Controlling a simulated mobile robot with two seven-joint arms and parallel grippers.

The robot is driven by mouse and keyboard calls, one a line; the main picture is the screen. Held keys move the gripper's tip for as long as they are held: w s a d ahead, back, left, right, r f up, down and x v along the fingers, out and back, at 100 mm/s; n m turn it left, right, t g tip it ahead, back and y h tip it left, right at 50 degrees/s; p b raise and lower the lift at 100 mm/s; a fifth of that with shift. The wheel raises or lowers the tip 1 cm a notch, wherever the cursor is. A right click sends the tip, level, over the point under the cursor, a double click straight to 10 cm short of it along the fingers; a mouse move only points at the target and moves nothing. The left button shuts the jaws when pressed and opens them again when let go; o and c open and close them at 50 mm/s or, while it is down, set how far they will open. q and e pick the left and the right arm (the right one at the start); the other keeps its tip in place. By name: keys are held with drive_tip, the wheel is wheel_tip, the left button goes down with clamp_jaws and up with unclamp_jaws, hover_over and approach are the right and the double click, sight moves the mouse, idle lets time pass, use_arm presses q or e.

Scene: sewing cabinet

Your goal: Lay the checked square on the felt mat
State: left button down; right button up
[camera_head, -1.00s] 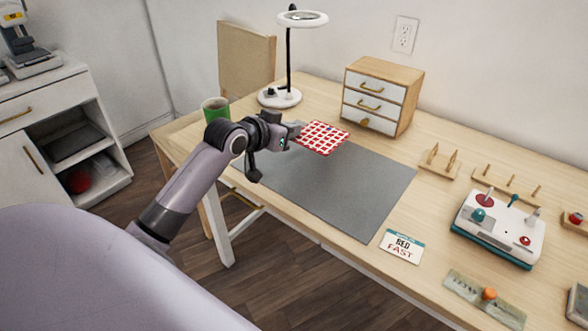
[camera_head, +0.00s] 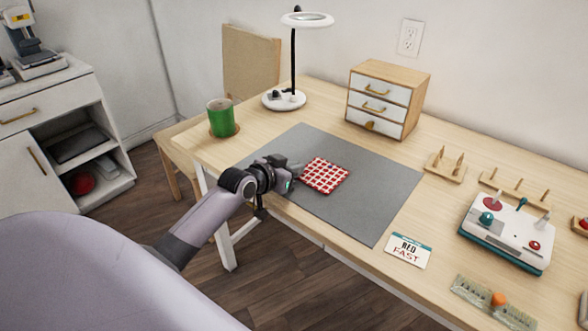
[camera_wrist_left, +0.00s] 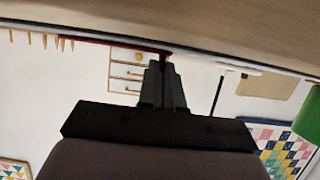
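The red-and-white checked square (camera_head: 325,176) is over the middle of the grey felt mat (camera_head: 385,195). It looks flat and level; whether it touches the mat or hovers just above is hard to tell. My left gripper (camera_head: 299,175) reaches in from the front left and is shut on the square's near left edge. In the left wrist view the fingers (camera_wrist_left: 163,72) are together, with a thin dark red strip of the square (camera_wrist_left: 120,43) edge-on at their tips. My right gripper is not in view.
A green mug (camera_head: 221,118) on a coaster and a ring lamp (camera_head: 284,99) stand behind the mat. A small drawer cabinet (camera_head: 386,100) is at the back. A card (camera_head: 408,250), spool racks (camera_head: 446,165) and a white machine (camera_head: 506,231) are on the right.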

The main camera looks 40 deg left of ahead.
use_arm(q)
drive_tip(key=c, duration=1.3)
unclamp_jaws()
drive_tip(key=shift+r, duration=0.1)
drive_tip(key=p+v, duration=0.1)
drive_tip(key=v, duration=0.9)
drive_tip(key=shift+s+p, duration=0.3)
drive_tip(key=s+d+f+g, duration=0.1)
drive_tip(key=s+d+f, duration=0.4)
drive_tip(key=s, duration=0.1)
drive_tip(key=s+d+f+m+g, duration=0.1)
drive_tip(key=s+d+f, duration=0.5)
drive_tip(key=s+d+f+g+h, duration=0.1)
drive_tip(key=s+d+f, duration=0.5)
drive_tip(key=shift+s+f+m, duration=0.1)
drive_tip(key=shift+m, duration=0.2)
